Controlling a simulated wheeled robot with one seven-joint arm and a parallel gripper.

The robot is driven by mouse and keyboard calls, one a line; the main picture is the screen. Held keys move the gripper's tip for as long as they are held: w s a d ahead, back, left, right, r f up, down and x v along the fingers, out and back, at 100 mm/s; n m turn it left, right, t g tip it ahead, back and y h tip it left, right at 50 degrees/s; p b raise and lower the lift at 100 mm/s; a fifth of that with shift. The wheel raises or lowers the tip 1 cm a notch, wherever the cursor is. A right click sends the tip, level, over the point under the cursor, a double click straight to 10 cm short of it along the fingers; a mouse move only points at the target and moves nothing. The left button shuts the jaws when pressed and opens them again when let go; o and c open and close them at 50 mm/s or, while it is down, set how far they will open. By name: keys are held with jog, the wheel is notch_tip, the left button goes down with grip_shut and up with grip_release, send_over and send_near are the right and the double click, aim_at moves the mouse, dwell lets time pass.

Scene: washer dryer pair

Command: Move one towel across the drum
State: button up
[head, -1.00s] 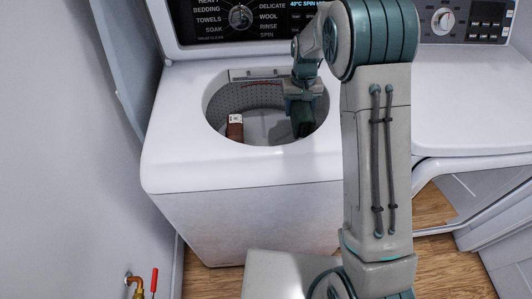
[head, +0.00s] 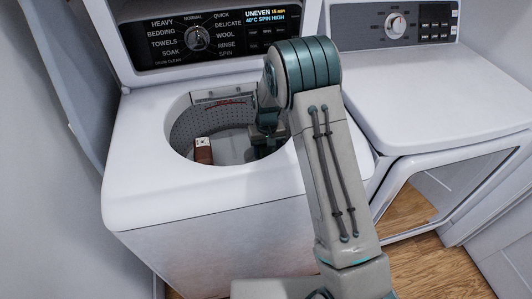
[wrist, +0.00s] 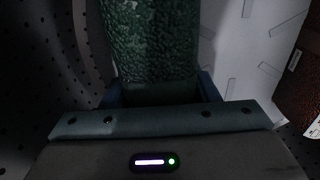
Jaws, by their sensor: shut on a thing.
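The open washer drum (head: 192,125) holds two towels. A dark green towel (wrist: 152,40) fills the top middle of the wrist view, with a rough, looped surface. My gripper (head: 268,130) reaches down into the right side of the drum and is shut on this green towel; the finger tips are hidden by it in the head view. A rolled brown towel (head: 203,153) with a pale label stands at the drum's left front. It also shows at the right edge of the wrist view (wrist: 301,85), apart from my gripper.
The washer's white top (head: 140,150) surrounds the drum opening. The perforated drum wall (wrist: 35,75) is close on the left in the wrist view. The control panel (head: 200,38) reads "UNEVEN". A white dryer (head: 420,95) stands at the right. The drum floor between the towels is clear.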

jog(key=shift+f, duration=0.95)
jog(key=o, duration=1.3)
notch_tip(320, 180, up, 12)
jog(key=shift+r, duration=0.2)
